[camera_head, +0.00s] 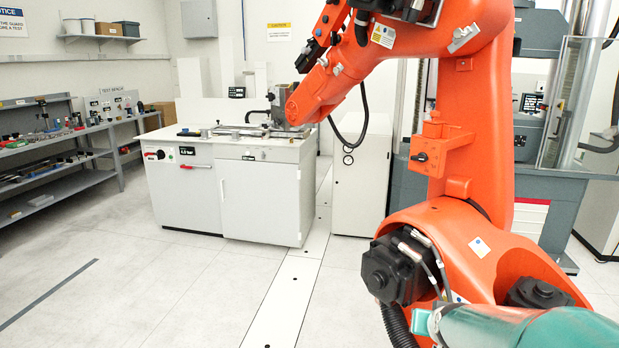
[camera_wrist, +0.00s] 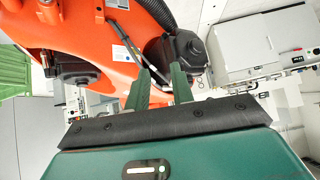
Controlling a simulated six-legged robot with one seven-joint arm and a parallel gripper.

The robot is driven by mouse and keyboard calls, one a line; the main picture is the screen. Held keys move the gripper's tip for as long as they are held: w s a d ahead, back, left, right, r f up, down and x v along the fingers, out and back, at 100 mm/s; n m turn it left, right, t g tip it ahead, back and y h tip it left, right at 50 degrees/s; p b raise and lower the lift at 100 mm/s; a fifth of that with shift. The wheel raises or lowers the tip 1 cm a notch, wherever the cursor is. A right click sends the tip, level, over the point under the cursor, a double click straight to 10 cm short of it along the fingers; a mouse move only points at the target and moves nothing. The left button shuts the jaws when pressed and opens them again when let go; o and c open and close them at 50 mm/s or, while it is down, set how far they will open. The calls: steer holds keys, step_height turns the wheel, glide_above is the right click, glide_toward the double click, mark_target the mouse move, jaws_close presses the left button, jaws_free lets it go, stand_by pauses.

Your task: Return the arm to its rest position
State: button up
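My gripper (camera_wrist: 160,70) shows in the wrist view as two dark green fingers standing apart, beyond a black plate and a green body with a lit strip. It is open, and nothing shows between the fingers. Behind the fingers are orange arm parts (camera_wrist: 95,25) and black motor housings; I cannot tell the exact gap to them. In the head view a large orange arm (camera_head: 480,110) fills the right side and reaches up and left. A teal cylindrical part (camera_head: 530,328) lies across the lower right corner. The gripper's fingers cannot be made out in the head view.
A white workbench (camera_head: 262,190) with a grey fixture (camera_head: 281,103) on top stands at the middle back. Grey shelves (camera_head: 60,180) with tools line the left wall. A grey testing machine (camera_head: 545,190) stands behind the orange arm. The floor at lower left is clear.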

steer(key=s+a+r+n+g, duration=0.1)
steer(key=s+a+r, duration=0.2)
steer(key=s, duration=0.4)
steer(key=s+a+r+n+g+y, duration=0.1)
steer(key=s+a+r, duration=0.1)
steer(key=s+a, duration=0.2)
steer(key=s+a+r+n+g, duration=0.1)
steer(key=s+a+r, duration=0.2)
steer(key=s, duration=0.8)
steer(key=shift+a+r+y, duration=0.3)
steer(key=shift+a+y, duration=0.1)
steer(key=shift+d, duration=0.1)
